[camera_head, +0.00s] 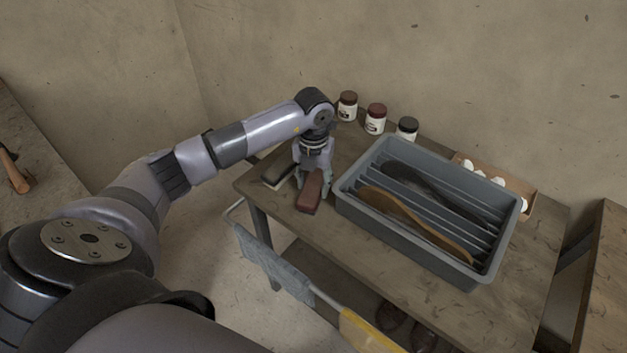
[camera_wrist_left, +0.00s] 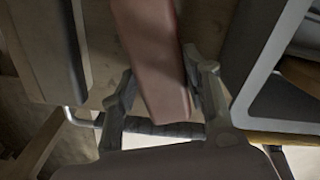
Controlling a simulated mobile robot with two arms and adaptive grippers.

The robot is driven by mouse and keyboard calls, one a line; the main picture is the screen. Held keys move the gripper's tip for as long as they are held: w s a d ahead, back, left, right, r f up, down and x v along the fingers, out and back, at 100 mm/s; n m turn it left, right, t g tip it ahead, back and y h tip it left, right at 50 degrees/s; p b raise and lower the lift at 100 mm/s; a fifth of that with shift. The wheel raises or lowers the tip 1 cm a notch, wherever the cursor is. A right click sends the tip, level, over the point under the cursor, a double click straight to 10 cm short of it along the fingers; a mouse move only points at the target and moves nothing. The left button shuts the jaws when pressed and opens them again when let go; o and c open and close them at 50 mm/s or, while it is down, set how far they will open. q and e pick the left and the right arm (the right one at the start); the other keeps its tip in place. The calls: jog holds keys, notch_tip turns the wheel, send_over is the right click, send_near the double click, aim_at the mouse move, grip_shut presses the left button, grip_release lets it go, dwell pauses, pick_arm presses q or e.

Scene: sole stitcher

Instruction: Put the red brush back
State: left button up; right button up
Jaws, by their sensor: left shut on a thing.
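The red brush (camera_head: 311,193) is at the left part of the wooden table, beside the grey tray. My left gripper (camera_head: 314,178) points down over it with its fingers shut on it. In the left wrist view the red brush (camera_wrist_left: 152,62) lies between the two fingers of the left gripper (camera_wrist_left: 160,92). I cannot tell whether the brush touches the table. A dark brush (camera_head: 279,173) with a pale edge lies just left of the gripper. My right gripper is not in view.
The grey ribbed tray (camera_head: 408,233) holds a dark sole (camera_head: 440,190) and a brown sole (camera_head: 415,222). Several jars (camera_head: 375,119) stand along the wall. A cardboard box (camera_head: 528,199) with white items is behind the tray. A grey cloth (camera_head: 270,262) and a yellow cloth (camera_head: 365,333) hang at the front rail.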

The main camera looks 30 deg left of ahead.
aim_at(313, 185)
pick_arm(q)
jog(key=shift+f, duration=0.15)
jog(key=o, duration=0.8)
jog(key=shift+r, duration=0.35)
notch_tip(313, 185, up, 12)
jog(key=shift+f+b, duration=0.1)
jog(key=shift+b, duration=0.65)
jog(key=shift+f, duration=0.15)
